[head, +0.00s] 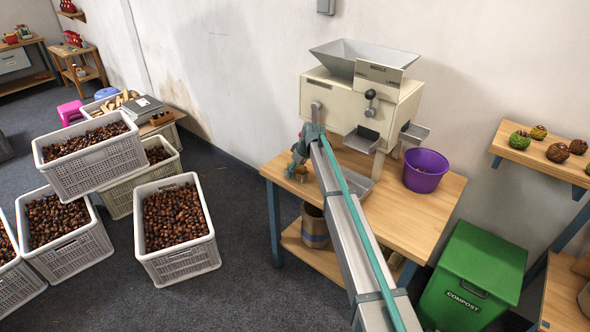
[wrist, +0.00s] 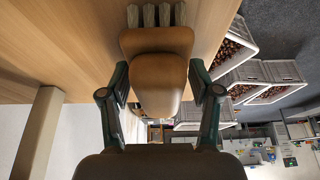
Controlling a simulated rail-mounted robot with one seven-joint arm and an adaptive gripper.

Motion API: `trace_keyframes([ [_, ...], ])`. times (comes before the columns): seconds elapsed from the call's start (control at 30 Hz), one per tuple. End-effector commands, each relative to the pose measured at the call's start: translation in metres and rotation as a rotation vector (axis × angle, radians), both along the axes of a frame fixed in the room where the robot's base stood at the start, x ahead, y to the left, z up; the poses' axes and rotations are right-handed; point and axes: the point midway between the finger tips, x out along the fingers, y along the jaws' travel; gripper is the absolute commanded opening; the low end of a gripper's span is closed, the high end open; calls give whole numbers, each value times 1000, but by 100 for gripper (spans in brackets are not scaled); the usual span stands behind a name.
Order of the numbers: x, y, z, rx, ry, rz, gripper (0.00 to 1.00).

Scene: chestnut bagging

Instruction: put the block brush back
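The block brush (wrist: 160,84) has a tan-brown wooden body and a row of pale bristle tufts (wrist: 155,15). In the wrist view it fills the space between my two fingers, with the bristles pointing away from the wrist. My gripper (wrist: 160,68) has one finger at each side of the brush, and the fingertips look closed against the sides of its block. In the head view my gripper (head: 297,167) is at the left rear edge of the wooden workbench (head: 405,220), beside the cream machine (head: 340,100). The brush is small there and mostly hidden by my gripper.
A purple bucket (head: 425,171) stands on the bench right of the machine. White crates of chestnuts (head: 180,262) stand on the floor at left. A green compost bin (head: 470,278) and a wall shelf (head: 545,160) are at right.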

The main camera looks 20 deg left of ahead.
Motion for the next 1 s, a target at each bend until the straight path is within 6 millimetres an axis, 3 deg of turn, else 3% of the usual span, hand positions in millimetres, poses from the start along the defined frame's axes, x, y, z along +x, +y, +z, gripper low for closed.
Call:
trace_keyframes([
  [0.47,-1,-2,8,0,0,0,72],
  [1.0,-11,-36,93,1,-2,-2,72],
])
